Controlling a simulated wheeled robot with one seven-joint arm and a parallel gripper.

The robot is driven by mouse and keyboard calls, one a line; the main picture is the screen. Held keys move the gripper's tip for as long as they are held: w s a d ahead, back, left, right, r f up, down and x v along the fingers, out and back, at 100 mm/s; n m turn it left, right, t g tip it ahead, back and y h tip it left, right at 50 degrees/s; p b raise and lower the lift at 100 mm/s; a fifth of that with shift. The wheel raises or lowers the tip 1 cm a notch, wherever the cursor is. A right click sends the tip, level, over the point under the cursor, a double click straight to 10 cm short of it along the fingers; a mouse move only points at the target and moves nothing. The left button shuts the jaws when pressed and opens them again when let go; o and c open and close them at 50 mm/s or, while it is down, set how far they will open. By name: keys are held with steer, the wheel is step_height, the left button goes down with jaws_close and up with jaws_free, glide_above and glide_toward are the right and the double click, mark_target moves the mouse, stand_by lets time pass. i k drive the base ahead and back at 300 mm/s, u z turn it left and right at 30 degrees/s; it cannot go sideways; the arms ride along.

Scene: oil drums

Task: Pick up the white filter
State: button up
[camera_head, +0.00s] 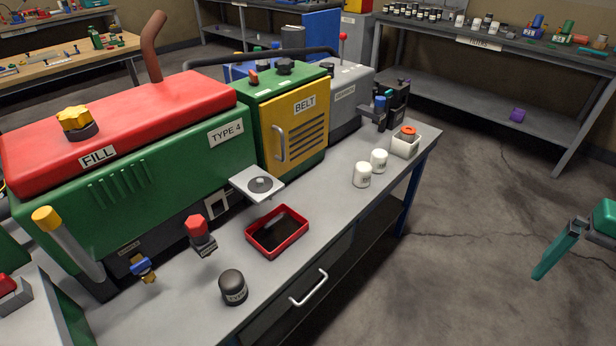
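Two white filters stand upright on the grey workbench (330,205): one nearer (362,176) and one just behind it to the right (379,160). Both have faint dark marks on their sides. They stand close together in front of the grey machine. My gripper (557,252) is at the right edge, green and partly cut off by the frame. It is over the floor side, well to the right of the filters and touching nothing. I see only one finger clearly, so its opening cannot be judged.
A white box with an orange-topped item (405,142) stands just beyond the filters. A red tray (277,232) and a black filter (233,287) are nearer on the bench. The green and red machine (130,165) fills the back left. Open floor lies right of the bench.

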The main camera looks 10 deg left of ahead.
mark_target(363, 171)
steer(key=z, duration=0.45)
steer(key=i, duration=1.1)
steer(key=u, duration=0.25)
